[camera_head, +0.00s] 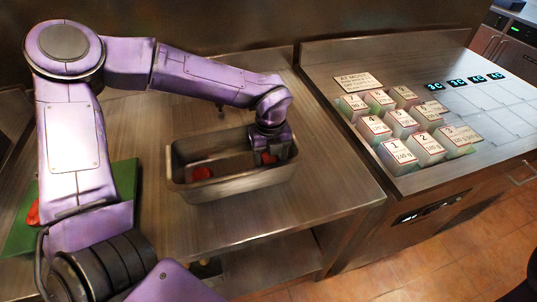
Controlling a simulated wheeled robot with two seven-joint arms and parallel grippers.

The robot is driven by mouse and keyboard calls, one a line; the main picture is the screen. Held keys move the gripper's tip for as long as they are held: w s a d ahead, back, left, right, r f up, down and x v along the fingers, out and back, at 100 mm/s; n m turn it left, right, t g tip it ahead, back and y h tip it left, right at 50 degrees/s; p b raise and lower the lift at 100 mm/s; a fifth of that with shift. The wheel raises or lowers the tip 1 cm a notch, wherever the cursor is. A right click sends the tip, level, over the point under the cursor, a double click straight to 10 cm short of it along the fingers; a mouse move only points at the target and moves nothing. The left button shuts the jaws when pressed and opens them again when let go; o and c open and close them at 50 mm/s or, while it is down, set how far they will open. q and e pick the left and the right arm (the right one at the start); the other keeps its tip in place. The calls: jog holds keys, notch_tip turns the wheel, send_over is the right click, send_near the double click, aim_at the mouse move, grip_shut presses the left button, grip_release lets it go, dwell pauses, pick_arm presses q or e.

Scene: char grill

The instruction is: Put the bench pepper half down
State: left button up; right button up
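My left gripper (268,160) points down into the right end of a metal pan (235,187) on the steel bench. A small red pepper half (269,158) shows between its dark fingertips, and the fingers look closed on it. The gripper hides much of this piece, and I cannot tell whether it touches the pan floor. Another red piece (201,173) lies in the left part of the pan. My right gripper is not in view.
A green board (120,190) lies at the left with a red piece (33,214) on it, partly behind my arm. A counter at the right holds several numbered, labelled containers (400,152). The bench (320,180) right of the pan is clear.

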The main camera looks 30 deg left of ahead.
aim_at(270, 160)
pick_arm(q)
jog(key=shift+w+f, duration=0.2)
jog(key=shift+w, duration=0.1)
jog(key=shift+s+r, duration=0.1)
jog(key=shift+s, duration=0.35)
jog(key=o, duration=0.8)
jog(key=shift+c, duration=0.2)
jog(key=shift+w+f, duration=0.2)
jog(key=shift+w, duration=0.05)
jog(key=shift+s+r, duration=0.1)
jog(key=shift+r, duration=0.1)
notch_tip(270, 160, up, 12)
jog(key=b, duration=0.1)
jog(key=shift+r, duration=0.1)
